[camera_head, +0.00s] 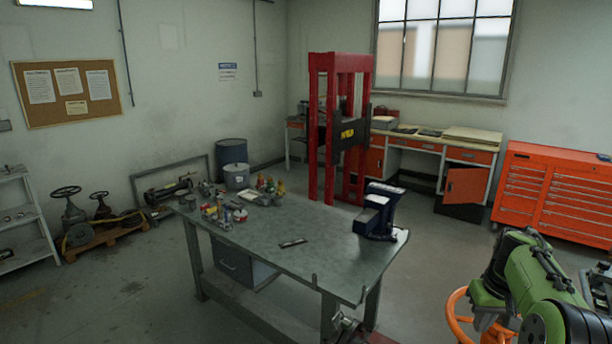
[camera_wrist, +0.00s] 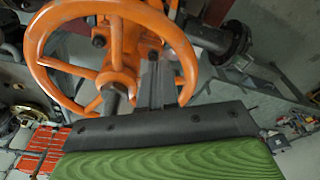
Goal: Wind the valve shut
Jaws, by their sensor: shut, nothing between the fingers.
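The valve's orange handwheel (camera_wrist: 48,75) fills the upper middle of the wrist view, with its spokes and hub (camera_wrist: 120,58) showing. A dark pin or rod end (camera_wrist: 112,97) shows near its lower spoke. My gripper (camera_wrist: 154,68) is shut and empty. Its dark fingers overlap the wheel's opening right of the hub, inside the rim. I cannot tell how deep they reach or whether they touch a spoke. In the head view the same orange wheel (camera_head: 453,306) shows at the lower right, partly hidden behind my green arm; the gripper is not clear there.
A dark pipe flange (camera_wrist: 232,42) lies right of the wheel. A steel workbench (camera_head: 290,265) with a vise (camera_head: 378,212) stands left of it. An orange tool cabinet (camera_head: 555,190) is behind. Other valves with dark wheels (camera_head: 66,191) rest on a pallet at far left.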

